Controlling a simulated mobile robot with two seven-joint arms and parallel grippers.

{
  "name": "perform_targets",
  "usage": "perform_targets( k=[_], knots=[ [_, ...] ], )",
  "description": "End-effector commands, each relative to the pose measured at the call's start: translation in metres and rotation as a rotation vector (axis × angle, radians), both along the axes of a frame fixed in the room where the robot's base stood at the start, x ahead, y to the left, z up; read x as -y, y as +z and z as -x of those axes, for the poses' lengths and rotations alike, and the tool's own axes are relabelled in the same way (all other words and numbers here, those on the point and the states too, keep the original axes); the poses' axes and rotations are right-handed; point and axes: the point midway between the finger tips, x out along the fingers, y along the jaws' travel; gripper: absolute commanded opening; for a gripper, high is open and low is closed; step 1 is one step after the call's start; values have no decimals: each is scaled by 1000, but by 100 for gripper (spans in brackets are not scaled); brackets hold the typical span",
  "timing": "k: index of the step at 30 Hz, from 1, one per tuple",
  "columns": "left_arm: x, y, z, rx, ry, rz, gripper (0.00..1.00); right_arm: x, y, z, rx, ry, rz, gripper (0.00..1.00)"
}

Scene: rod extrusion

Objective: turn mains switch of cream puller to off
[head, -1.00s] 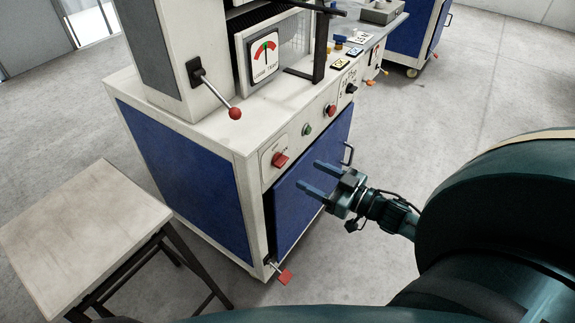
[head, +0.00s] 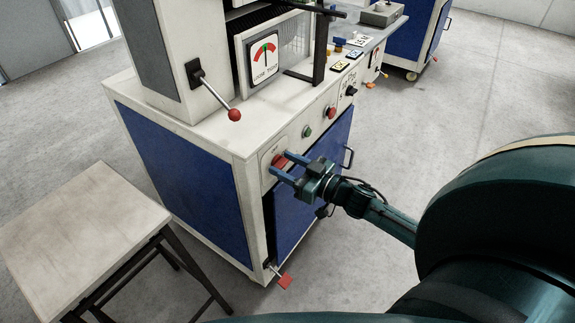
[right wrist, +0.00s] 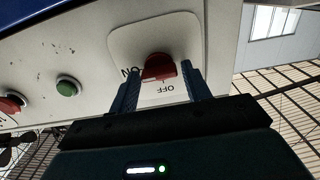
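The cream puller (head: 190,128) is a cream and blue cabinet. Its mains switch (head: 279,161) is a red rotary knob on a pale plate on the front panel. In the right wrist view the red knob (right wrist: 159,67) lies between the fingertips, with "ON" to its left and "OFF" below it. My right gripper (head: 279,166) is open, its two blue fingers reaching to the knob, one on each side; it also shows in the right wrist view (right wrist: 160,82). I cannot tell whether the fingers touch the knob. My left gripper is out of view.
A green button (head: 307,130) and a red button (head: 331,112) sit further along the panel. A red-ended lever (head: 234,114) sticks out above, and a red pedal (head: 285,281) below. A small table (head: 78,240) stands at the left.

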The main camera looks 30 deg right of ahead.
Motion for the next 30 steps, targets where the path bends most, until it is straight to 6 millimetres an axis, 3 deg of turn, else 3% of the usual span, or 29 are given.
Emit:
perform_targets(
  k=[12,22,30],
  knots=[
    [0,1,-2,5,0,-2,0,0,0,0,1,1,0,15],
    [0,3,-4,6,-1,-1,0,0,1,0,23,0,53,15],
    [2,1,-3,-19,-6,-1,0,-1,2,0,94,0,223,15]
  ],
)
